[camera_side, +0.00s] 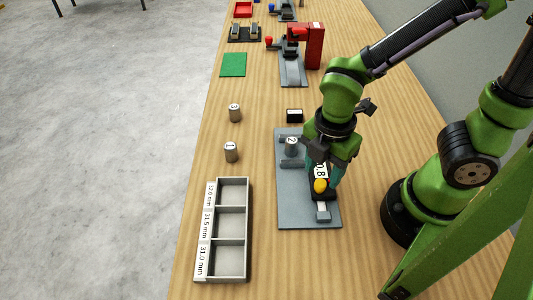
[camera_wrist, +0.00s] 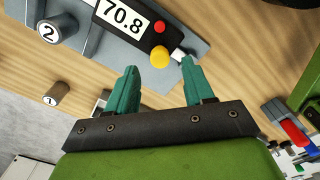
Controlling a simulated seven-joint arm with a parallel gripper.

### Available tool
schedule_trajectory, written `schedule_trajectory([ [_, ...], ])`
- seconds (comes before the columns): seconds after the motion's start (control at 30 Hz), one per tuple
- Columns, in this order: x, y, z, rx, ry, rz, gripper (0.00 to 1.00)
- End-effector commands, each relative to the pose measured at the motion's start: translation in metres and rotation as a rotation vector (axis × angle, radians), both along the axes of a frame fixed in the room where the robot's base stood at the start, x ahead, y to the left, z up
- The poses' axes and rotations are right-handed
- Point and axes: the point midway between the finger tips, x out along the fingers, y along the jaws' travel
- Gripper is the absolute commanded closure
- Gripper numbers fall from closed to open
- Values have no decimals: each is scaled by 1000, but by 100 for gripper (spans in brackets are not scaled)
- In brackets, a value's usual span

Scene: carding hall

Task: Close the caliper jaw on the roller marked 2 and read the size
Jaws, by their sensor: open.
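The caliper is a grey plate (camera_side: 290,212) with a dark sliding jaw unit. Its display (camera_wrist: 123,16) reads 70.8 in the wrist view, beside a red button (camera_wrist: 159,26) and a yellow knob (camera_wrist: 160,57). The knob also shows in the side view (camera_side: 320,186). The roller marked 2 (camera_side: 291,147) stands upright on the plate; it also shows in the wrist view (camera_wrist: 57,29). The slider stands apart from it. My gripper (camera_wrist: 160,66) is open and empty, its teal fingers to either side of the knob in the picture. Contact with the knob cannot be told. My wrist partly hides the slider in the side view.
Rollers 3 (camera_side: 235,113) and 1 (camera_side: 231,152) stand left of the caliper. An empty three-compartment tray (camera_side: 248,230) is labelled 32.0, 31.5 and 31.0 mm.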

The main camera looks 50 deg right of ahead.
Motion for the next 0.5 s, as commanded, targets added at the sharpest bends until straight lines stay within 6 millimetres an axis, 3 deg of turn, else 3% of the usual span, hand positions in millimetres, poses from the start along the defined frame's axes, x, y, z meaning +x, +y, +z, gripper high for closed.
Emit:
schedule_trajectory([
  [0.2, -1, 0, -32, -1, 4, -1, 48],
  [0.5, 0, 0, -42, 1, -1, 0, 48],
])
